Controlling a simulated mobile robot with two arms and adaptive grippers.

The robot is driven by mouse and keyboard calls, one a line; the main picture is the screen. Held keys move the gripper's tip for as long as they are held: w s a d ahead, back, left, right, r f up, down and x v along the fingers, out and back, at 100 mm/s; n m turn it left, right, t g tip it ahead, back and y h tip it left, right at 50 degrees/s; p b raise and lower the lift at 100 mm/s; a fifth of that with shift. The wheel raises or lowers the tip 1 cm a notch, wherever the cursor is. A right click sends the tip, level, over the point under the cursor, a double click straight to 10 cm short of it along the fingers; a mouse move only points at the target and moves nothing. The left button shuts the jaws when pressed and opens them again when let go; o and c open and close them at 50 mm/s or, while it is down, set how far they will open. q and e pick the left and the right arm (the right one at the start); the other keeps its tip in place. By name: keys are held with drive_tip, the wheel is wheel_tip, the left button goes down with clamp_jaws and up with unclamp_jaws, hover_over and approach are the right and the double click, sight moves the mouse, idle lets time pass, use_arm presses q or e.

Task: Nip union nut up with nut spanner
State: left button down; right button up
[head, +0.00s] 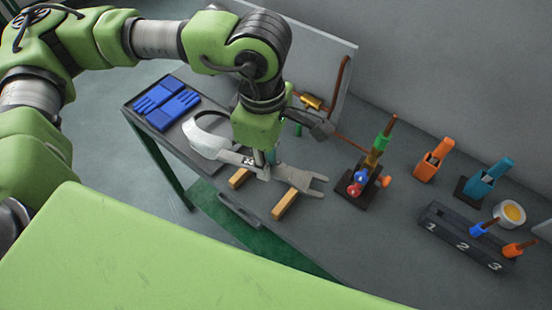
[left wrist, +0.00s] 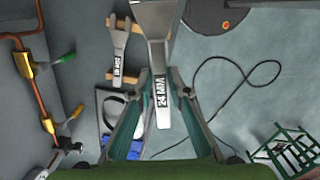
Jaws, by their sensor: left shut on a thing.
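My left gripper (head: 265,168) is shut on a grey spanner (left wrist: 158,55). In the left wrist view the spanner lies between the fingers, its handle marked 24 MM, with its head cut off by the top edge. A second, smaller-looking spanner (left wrist: 118,45) rests across two wooden blocks, beside the held one. In the head view the two spanners overlap near my fingers, and I cannot tell them fully apart. A brass fitting (head: 312,102) sits on the copper pipe and also shows in the left wrist view (left wrist: 48,125). I cannot tell whether it is the union nut. My right gripper is out of view.
The grey table holds blue gloves (head: 168,107), a white-framed visor (head: 205,138) and wooden blocks (head: 284,204). Further right are orange (head: 432,162) and teal holders (head: 484,182) and a numbered rack (head: 463,240).

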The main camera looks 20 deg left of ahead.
sight(283, 172)
use_arm(q)
drive_tip(key=shift+d+r+n, duration=0.25)
drive_tip(key=shift+d+n, duration=0.2)
drive_tip(key=shift+n, duration=0.65)
drive_tip(key=shift+s+d+r+n, duration=0.1)
drive_tip(key=shift+d+n, duration=0.25)
drive_tip(key=shift+n, duration=0.45)
drive_tip(key=shift+d+r+n, duration=0.1)
drive_tip(key=shift+d+n, duration=0.25)
drive_tip(key=shift+n, duration=0.75)
drive_tip(key=shift+s+n, duration=0.1)
drive_tip(key=shift+n, duration=0.4)
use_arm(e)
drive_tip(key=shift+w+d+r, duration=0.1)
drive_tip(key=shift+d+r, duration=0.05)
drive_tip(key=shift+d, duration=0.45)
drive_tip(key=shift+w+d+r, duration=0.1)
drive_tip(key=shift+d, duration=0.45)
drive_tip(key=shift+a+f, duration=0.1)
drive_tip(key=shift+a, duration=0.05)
